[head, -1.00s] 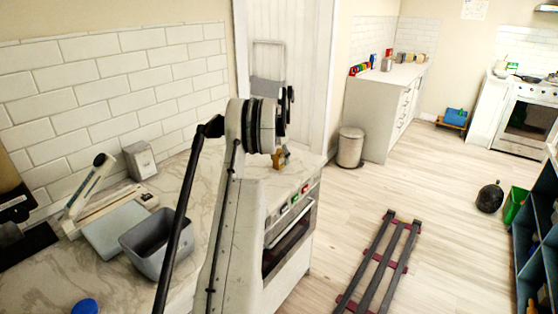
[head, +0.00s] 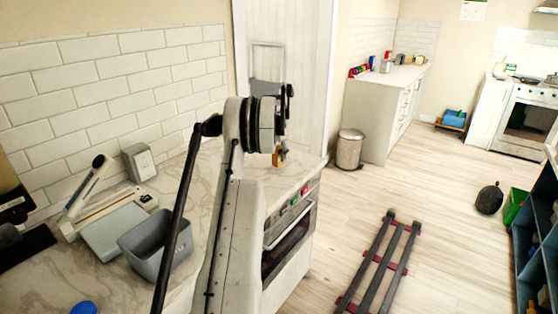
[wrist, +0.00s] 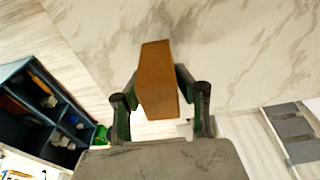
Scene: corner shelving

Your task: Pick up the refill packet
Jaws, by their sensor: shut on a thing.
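The refill packet (wrist: 158,75) is a plain brown block-shaped packet in the wrist view. My gripper (wrist: 159,92) is shut on it, with one dark finger on each side, and its far end sticks out beyond the fingers. In the head view a small part of the brown packet (head: 281,156) shows at the end of my arm, above the marble counter. My gripper's fingers are mostly hidden behind the arm there. I cannot tell the exact gap between packet and counter.
A grey bin (head: 150,257), a pale grey flat-topped device (head: 112,228) and a small grey box (head: 139,162) stand on the marble counter (head: 205,190) at left. The counter's right part near the oven (head: 290,240) is mostly clear. A dark shelf (head: 540,225) stands far right.

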